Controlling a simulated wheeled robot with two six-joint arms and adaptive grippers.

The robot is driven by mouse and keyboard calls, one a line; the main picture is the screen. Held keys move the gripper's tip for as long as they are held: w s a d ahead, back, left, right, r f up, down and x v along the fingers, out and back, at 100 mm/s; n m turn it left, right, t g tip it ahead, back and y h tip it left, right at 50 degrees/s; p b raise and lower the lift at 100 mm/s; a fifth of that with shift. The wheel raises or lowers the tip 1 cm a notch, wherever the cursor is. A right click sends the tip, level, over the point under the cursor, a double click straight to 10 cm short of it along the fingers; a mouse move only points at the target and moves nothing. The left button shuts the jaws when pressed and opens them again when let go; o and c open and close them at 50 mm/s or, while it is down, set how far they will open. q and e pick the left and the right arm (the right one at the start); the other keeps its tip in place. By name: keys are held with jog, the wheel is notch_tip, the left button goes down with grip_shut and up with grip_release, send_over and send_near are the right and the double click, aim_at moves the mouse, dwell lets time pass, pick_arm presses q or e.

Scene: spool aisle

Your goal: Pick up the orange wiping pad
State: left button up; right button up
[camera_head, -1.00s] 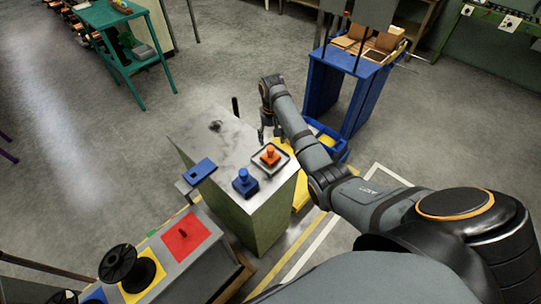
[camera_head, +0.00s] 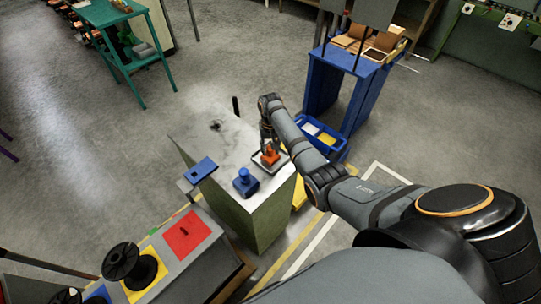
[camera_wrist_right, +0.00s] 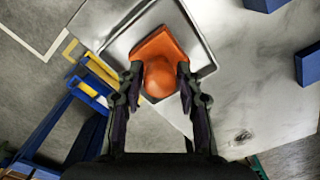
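The orange wiping pad (camera_head: 270,157), with a rounded knob on top, sits in a shallow metal tray (camera_head: 284,160) on the pale top of a green cabinet (camera_head: 225,143). My right gripper (camera_head: 268,146) points down over the pad. In the right wrist view the orange pad (camera_wrist_right: 160,77) lies between the two fingers of my right gripper (camera_wrist_right: 158,72), one on each side of the knob. The fingers are apart, and small gaps show beside the knob. My left gripper is not in view.
A blue knobbed pad (camera_head: 245,182) and a blue block (camera_head: 201,168) are near the cabinet top's left and front. A blue bin (camera_head: 334,150) stands beyond it on the right. A bench with spools (camera_head: 121,262) is at the lower left.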

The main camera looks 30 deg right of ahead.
aim_at(269, 147)
grip_shut()
jog(key=shift+r, duration=0.1)
jog(key=shift+r, duration=0.25)
jog(key=r, duration=0.2)
jog(key=shift+w+a+r, duration=0.15)
jog(key=shift+w+r, duration=0.05)
jog(key=shift+r, duration=0.2)
jog(key=w+a+r+b, duration=0.6)
jog(key=a+r, duration=0.3)
jog(key=a, duration=0.2)
jog(key=shift+w+a+r, duration=0.25)
jog(key=shift+w+r, duration=0.05)
jog(key=shift+w, duration=0.35)
